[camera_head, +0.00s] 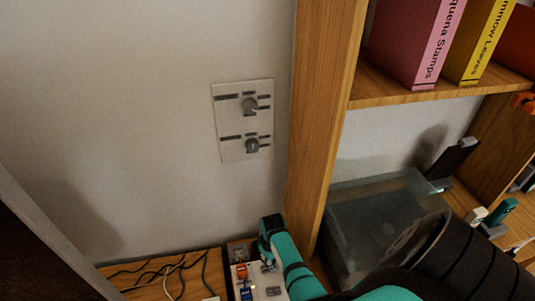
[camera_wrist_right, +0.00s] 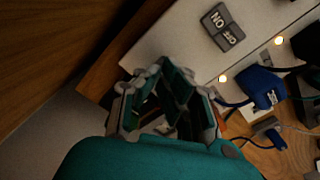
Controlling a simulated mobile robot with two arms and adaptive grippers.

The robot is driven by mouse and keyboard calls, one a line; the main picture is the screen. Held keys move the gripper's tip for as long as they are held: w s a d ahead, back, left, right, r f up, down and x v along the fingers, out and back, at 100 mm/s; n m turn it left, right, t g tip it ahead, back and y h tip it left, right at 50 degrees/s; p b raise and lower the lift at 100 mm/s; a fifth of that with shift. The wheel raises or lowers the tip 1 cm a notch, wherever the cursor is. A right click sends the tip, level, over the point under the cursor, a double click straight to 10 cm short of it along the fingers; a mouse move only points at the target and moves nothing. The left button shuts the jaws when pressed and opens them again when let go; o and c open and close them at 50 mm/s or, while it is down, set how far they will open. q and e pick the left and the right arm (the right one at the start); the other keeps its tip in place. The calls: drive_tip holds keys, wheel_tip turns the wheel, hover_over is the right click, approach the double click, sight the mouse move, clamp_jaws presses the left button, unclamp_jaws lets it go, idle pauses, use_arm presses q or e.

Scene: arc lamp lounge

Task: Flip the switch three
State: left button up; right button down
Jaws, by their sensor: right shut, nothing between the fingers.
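A white power strip (camera_head: 285,277) stands low beside the wooden upright, with plugs along its left side. In the right wrist view, the white strip (camera_wrist_right: 190,38) carries a grey rocker switch (camera_wrist_right: 223,27) marked ON and OFF, and small lit lamps. No number shows, so I cannot tell which switch is three. My right gripper (camera_head: 268,258) is over the far end of the strip. In the wrist view my right gripper (camera_wrist_right: 170,68) is shut and empty, its fingertips near the strip's edge, apart from the visible rocker. My left gripper is not in view.
A wall plate (camera_head: 229,111) with two grey knobs is above. The wooden upright (camera_head: 320,120) and a translucent bin (camera_head: 370,215) are right of the gripper. Dark cables (camera_head: 155,272) cross the wooden surface at left.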

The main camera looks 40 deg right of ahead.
drive_tip(key=shift+f+b, duration=0.5)
drive_tip(key=shift+f, duration=0.25)
idle(0.3)
wheel_tip(320, 180, up, 7)
drive_tip(key=p, duration=0.8)
drive_tip(key=shift+r, duration=0.1)
idle(0.3)
